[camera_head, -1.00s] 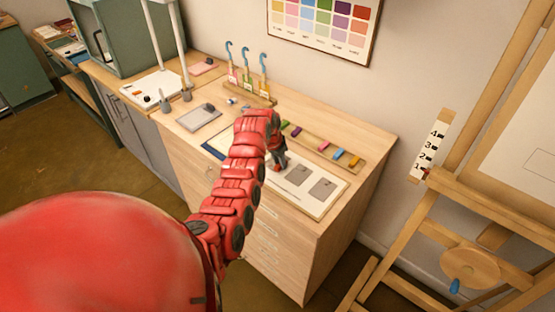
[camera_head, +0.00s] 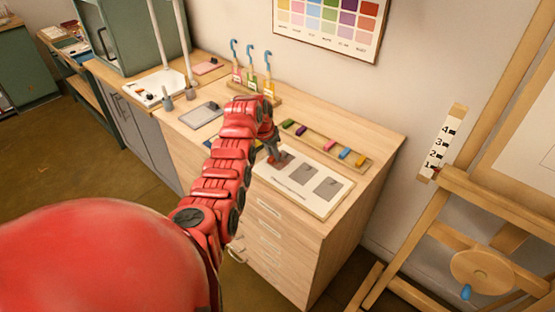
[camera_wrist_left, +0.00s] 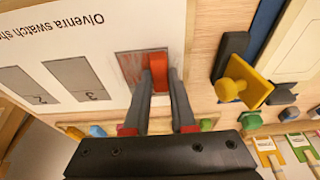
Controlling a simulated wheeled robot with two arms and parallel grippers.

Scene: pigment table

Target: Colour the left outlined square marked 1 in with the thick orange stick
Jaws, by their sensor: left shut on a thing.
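My left gripper (camera_head: 270,152) is over the left part of the white swatch sheet (camera_head: 318,206). In the left wrist view, the gripper (camera_wrist_left: 160,82) is shut on the thick orange stick (camera_wrist_left: 159,70). The stick's tip is over the left outlined square (camera_wrist_left: 130,66), and whether it touches is hard to tell. That square looks grey with reddish-brown colouring on part of it; the fingers and stick hide some of it. The other two squares, the middle one (camera_head: 302,176) and the right one (camera_head: 328,188), look plain grey. My right gripper is not in view.
A wooden rack with several coloured sticks, one of them pink (camera_head: 326,145), lies behind the sheet. A yellow knobbed thing (camera_wrist_left: 238,85) is beside the gripper in the wrist view. A grey slab (camera_head: 203,114) lies to the left. An easel (camera_head: 480,200) stands at the right.

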